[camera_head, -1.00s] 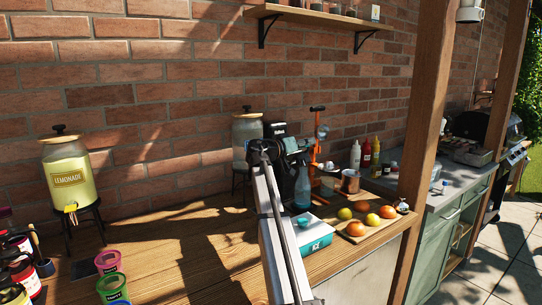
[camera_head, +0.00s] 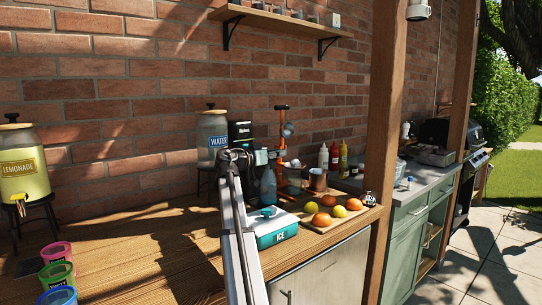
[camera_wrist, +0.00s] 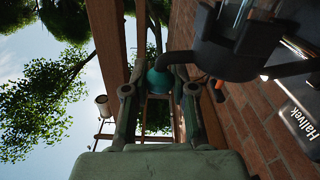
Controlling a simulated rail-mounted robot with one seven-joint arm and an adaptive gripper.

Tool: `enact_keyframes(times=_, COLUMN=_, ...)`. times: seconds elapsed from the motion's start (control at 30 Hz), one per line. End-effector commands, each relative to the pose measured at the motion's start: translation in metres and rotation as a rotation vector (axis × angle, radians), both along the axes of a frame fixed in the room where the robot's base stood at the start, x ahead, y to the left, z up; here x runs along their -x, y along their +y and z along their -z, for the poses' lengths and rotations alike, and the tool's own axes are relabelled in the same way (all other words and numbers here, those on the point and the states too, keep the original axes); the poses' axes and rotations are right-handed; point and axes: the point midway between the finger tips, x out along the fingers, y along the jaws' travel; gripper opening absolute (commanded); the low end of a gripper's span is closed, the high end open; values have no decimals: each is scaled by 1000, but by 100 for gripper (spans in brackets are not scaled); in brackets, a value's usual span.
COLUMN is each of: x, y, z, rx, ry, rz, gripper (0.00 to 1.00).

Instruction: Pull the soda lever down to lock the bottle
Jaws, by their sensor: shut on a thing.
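The black soda machine (camera_head: 240,133) stands at the back of the wooden table. In the wrist view its dark body (camera_wrist: 238,45) and label (camera_wrist: 298,118) fill the right side. A dark curved lever (camera_wrist: 178,57) leads from it to a teal round knob (camera_wrist: 159,82). My gripper (camera_wrist: 160,92) is shut on the lever at this knob, one finger on each side. In the head view my gripper (camera_head: 243,155) is small, in front of the machine, and hides the lever. The blue-grey bottle (camera_head: 268,187) stands upright just right of my gripper. Its seating in the machine is unclear.
A teal-and-white ice box (camera_head: 275,230) and a board of fruit (camera_head: 312,219) lie to the right. An orange juicer (camera_head: 281,135) stands behind them. The water dispenser (camera_head: 212,142) is close on the left. The lemonade dispenser (camera_head: 24,170) and several cups are farther left.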

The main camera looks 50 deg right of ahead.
Motion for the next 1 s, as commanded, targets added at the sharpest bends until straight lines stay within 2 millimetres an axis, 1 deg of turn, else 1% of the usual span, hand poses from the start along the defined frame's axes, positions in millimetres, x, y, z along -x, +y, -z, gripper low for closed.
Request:
enact_keyframes(times=0.03, x=2, y=0, z=1, rx=-1, ry=2, rz=4, gripper=0)
enact_keyframes(times=0.33, x=3, y=0, z=2, rx=-2, ry=2, rz=6, gripper=0)
enact_keyframes(times=0.37, x=3, y=0, z=2, rx=-2, ry=2, rz=6, gripper=32)
enact_keyframes(times=0.4, x=3, y=0, z=2, rx=-2, ry=2, rz=6, gripper=47)
enact_keyframes(times=0.43, x=3, y=0, z=2, rx=-2, ry=2, rz=5, gripper=50)
enact_keyframes(times=0.77, x=1, y=2, z=1, rx=-1, ry=1, rz=3, gripper=50)
enact_keyframes(times=0.87, x=0, y=8, z=1, rx=0, ry=1, rz=1, gripper=50)
enact_keyframes(times=1.0, x=-3, y=26, z=1, rx=-1, ry=1, rz=1, gripper=50)
